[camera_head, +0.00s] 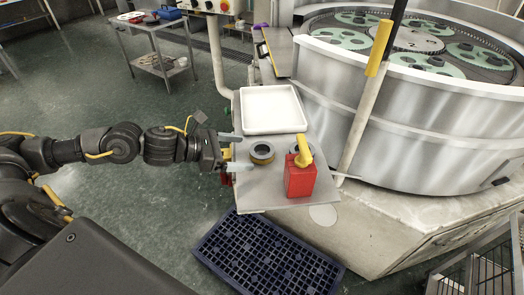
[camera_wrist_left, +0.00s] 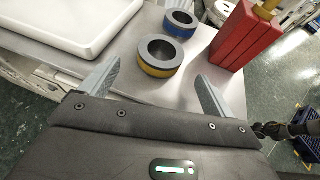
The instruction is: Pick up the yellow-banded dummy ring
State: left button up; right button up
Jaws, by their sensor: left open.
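The yellow-banded dummy ring (camera_head: 262,152) is a dark grey ring with a yellow band, lying flat on the grey side table (camera_head: 245,190). My left gripper (camera_head: 239,152) is open, its fingers pointing at the ring from the left. In the left wrist view the yellow-banded ring (camera_wrist_left: 160,58) sits just ahead of and between the spread fingers (camera_wrist_left: 159,71), with nothing held. A similar ring with a blue band (camera_wrist_left: 180,24) stands just beyond it, apart from it. In the head view this second ring is partly hidden behind the red can. My right gripper is not identifiable.
A red can (camera_head: 300,180) with a yellow spout stands at the right of the table. A white tray (camera_head: 272,110) lies at the back. A dark blue grid crate (camera_head: 265,262) is on the floor below. The large round lapping machine (camera_head: 410,125) stands at the right.

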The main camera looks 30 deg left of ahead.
aim_at(254, 151)
pick_arm(q)
jog(key=p+x, duration=0.1)
jog(key=x, duration=0.1)
jog(key=p+x, duration=0.2)
jog(key=shift+w+d+r+p, duration=0.1)
jog(key=shift+w+d+p, duration=0.15)
jog(key=shift+w+p, duration=0.05)
jog(key=shift+w+d, duration=0.1)
jog(key=shift+d, duration=0.05)
jog(key=shift+f, duration=0.25)
jog(key=shift+c, duration=0.3)
jog(key=shift+r, duration=0.1)
jog(key=c, duration=1.3)
jog(key=shift+c, duration=0.2)
